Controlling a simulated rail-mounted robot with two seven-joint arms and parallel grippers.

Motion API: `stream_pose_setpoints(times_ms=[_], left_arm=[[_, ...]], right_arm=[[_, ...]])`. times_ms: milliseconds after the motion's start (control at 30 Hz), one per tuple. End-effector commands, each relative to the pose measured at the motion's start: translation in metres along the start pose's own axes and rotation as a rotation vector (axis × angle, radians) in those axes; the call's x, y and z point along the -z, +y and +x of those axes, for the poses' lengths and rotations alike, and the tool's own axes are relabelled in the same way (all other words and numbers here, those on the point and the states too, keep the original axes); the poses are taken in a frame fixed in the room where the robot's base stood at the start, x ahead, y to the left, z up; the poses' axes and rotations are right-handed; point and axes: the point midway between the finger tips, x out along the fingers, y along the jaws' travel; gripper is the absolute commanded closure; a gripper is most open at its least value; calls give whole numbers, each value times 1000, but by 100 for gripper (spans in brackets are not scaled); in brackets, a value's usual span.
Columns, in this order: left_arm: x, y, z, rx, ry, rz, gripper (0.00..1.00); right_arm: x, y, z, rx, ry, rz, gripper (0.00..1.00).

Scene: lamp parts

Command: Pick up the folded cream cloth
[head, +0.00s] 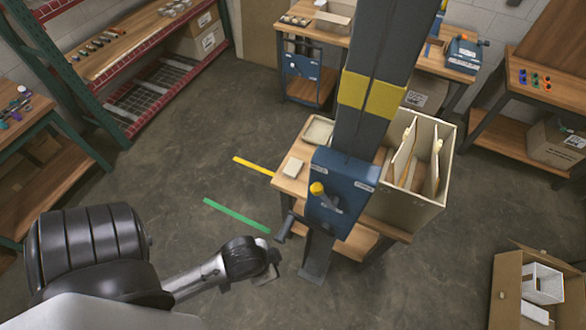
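A small flat cream piece (293,168), which looks like the folded cloth, lies on the left part of the wooden bench top, beside the blue machine housing. It is small in the picture and its folds cannot be made out. My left arm comes in from the lower left, and its gripper (267,275) is over the floor, in front of the bench and apart from the cloth. The fingers are too small and dark to tell whether they are open. My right gripper is not in view.
A pale tray (318,131) lies behind the cloth. The blue housing (343,192), with a yellow knob and a grey column, stands to its right. A beige divided box (420,175) is farther right. Yellow (252,166) and green (236,215) strips mark open floor.

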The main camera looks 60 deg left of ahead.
Motion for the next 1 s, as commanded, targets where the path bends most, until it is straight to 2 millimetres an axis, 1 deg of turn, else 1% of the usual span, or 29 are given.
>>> stream_pose_setpoints(times_ms=[33,67,700,733,1000], left_arm=[[0,0,0,-1,0,-1,100],[0,0,0,-1,0,-1,100],[0,1,0,-2,0,-2,100],[0,1,0,-2,-1,-2,100],[0,0,0,1,-1,1,100]], right_arm=[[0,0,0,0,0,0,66],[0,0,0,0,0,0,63],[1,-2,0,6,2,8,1],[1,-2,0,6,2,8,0],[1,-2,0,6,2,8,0]])
